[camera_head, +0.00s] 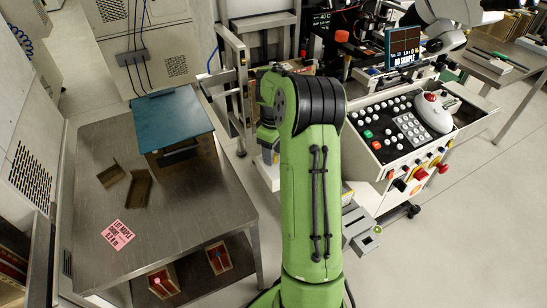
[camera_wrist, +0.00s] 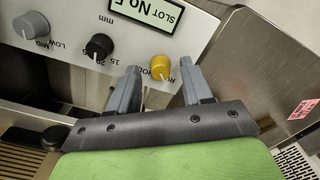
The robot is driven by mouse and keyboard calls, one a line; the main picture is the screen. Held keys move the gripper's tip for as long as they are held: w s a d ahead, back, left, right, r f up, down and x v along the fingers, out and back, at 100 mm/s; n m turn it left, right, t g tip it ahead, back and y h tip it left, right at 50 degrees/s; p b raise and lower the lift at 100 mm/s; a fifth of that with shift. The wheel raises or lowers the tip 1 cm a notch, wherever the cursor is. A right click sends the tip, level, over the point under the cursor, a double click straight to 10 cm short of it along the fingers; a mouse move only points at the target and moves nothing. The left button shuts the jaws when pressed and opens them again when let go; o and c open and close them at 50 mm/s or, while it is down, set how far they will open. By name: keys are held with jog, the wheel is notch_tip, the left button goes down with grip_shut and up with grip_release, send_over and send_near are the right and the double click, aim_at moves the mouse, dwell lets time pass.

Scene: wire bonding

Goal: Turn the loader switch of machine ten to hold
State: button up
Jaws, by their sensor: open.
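In the wrist view a yellow knob (camera_wrist: 161,68) sits on a light panel (camera_wrist: 75,28), beside lettering that seems to read RUN and HOLD, upside down and partly covered. I cannot tell which word the knob points to. My gripper (camera_wrist: 159,73) is open, with one grey finger on each side of the yellow knob in the picture. No contact between fingers and knob is visible. No machine number can be read here. In the head view my green arm hides the gripper and the knob.
The same panel carries a black knob (camera_wrist: 99,47), a grey knob (camera_wrist: 31,27) and a display (camera_wrist: 149,12). In the head view a steel table (camera_head: 165,215) holds a blue-topped box (camera_head: 172,118); a button console (camera_head: 395,130) stands right.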

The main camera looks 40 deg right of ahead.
jog(key=shift+f, duration=0.25)
jog(key=shift+c, duration=0.4)
grip_shut()
